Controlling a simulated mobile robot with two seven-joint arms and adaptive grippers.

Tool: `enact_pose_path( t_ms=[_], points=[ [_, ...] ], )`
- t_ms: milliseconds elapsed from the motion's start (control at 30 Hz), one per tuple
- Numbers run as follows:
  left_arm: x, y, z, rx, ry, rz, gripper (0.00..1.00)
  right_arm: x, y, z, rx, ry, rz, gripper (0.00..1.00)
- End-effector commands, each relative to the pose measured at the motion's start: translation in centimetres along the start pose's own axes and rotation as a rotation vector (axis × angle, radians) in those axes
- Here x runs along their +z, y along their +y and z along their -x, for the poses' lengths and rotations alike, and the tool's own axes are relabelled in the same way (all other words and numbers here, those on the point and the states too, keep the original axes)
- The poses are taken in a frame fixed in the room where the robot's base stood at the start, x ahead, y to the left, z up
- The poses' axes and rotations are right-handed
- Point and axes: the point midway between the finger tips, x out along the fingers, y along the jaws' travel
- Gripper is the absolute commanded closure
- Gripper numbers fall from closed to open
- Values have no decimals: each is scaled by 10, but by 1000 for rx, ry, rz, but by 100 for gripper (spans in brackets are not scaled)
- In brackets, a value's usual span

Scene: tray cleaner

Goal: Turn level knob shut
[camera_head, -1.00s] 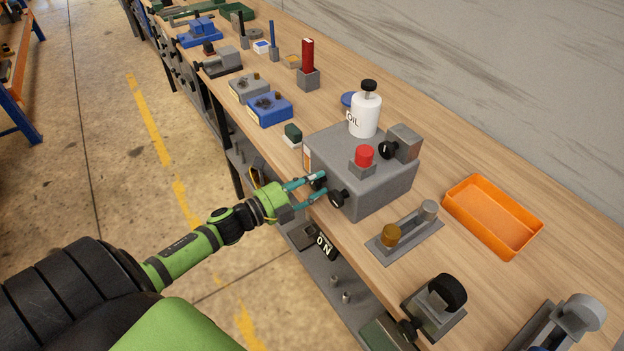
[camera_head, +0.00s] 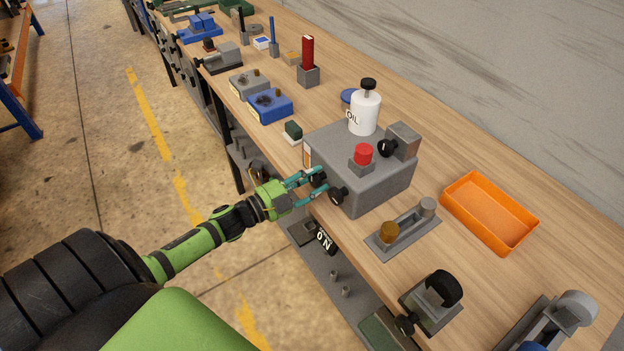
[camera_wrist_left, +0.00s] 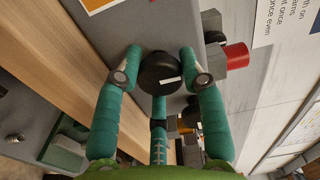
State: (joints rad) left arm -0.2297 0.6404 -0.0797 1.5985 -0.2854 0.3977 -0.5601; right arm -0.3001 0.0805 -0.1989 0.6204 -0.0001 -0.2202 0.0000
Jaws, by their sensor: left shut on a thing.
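The grey box-shaped unit (camera_head: 385,185) stands near the bench's front edge. Two black knobs are on its front side. The farther knob (camera_head: 317,180) sits between the fingers of my left gripper (camera_head: 323,180), which is shut on it. In the left wrist view this round knob (camera_wrist_left: 160,73) has a white mark and lies between the fingertips. The nearer knob (camera_head: 337,195) is free, just beside one finger. Which knob carries a level label cannot be read. My right gripper is in neither current view.
On the unit are a white oil bottle (camera_head: 364,113), a red button (camera_head: 363,154) and a grey block with a black knob (camera_head: 403,142). An orange tray (camera_head: 490,213) lies to the right. A grey fixture with two posts (camera_head: 403,232) is nearer.

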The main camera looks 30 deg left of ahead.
Motion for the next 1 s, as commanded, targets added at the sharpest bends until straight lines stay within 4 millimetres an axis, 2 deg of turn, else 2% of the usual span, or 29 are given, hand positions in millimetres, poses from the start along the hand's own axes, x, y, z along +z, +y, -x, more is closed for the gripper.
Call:
enact_pose_path(
  t_ms=[167,200,233,267,667,767,1000],
  points=[
    [0,-1,0,-2,1,-2,93,0,0,0,0,0,0,62],
    [0,-1,0,-2,1,-2,52,0,0,0,0,0,1,62],
    [0,-1,0,-2,1,-2,40,0,0,0,0,0,1,62],
    [0,-1,0,-2,1,-2,36,0,0,0,0,0,1,62],
    [0,0,4,0,-1,-2,36,0,1,0,1,0,3,62],
    [0,1,16,2,-1,-1,36,0,1,0,1,0,2,62],
    [0,1,63,3,-1,-1,36,0,0,0,0,0,1,62]
  ],
)
